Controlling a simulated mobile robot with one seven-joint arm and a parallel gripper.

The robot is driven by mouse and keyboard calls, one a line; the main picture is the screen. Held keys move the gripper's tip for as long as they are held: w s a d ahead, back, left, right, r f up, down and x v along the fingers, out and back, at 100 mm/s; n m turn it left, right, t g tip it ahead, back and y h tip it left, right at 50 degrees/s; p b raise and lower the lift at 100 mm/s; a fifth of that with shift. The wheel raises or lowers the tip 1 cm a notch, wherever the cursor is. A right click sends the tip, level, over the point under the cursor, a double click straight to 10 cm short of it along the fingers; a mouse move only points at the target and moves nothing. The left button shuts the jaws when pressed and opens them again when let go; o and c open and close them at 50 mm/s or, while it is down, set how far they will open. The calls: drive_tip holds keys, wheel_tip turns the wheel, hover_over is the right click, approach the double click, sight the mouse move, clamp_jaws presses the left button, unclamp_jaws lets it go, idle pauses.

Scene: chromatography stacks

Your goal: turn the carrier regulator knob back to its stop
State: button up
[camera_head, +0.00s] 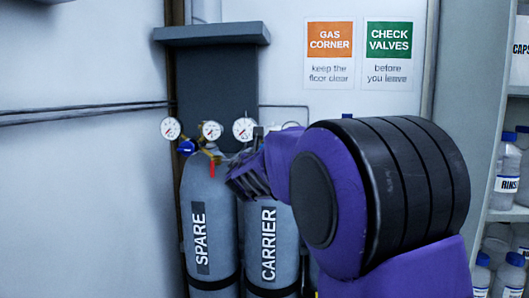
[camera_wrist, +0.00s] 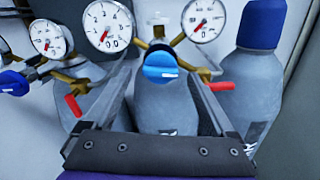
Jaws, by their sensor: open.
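The carrier regulator knob (camera_wrist: 160,65) is a blue disc with a white mark, at the upper middle of the wrist view. Two round white gauges (camera_wrist: 108,25) (camera_wrist: 200,20) flank it. The grey CARRIER cylinder (camera_head: 268,268) stands below; my arm covers part of it and hides the knob in the head view. My gripper (camera_wrist: 160,74) is open, its two fingers reaching up on either side of the knob. I cannot tell whether they touch it. In the head view my gripper (camera_head: 247,178) is beside the cylinder's top.
The SPARE cylinder (camera_head: 208,265) stands left of it with its own gauges (camera_head: 171,128) and a red lever (camera_head: 212,168). Another red lever (camera_wrist: 220,86) sticks out right of the knob. A blue-capped cylinder (camera_wrist: 250,85) is farther right. Shelves with bottles (camera_head: 508,165) are at right.

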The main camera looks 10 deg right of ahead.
drive_tip(key=shift+w+d, duration=0.15)
drive_tip(key=shift+w, duration=0.3)
drive_tip(key=c, duration=1.4)
drive_tip(key=shift+n, duration=1.2)
drive_tip(key=o, duration=1.4)
drive_tip(key=shift+s, duration=0.1)
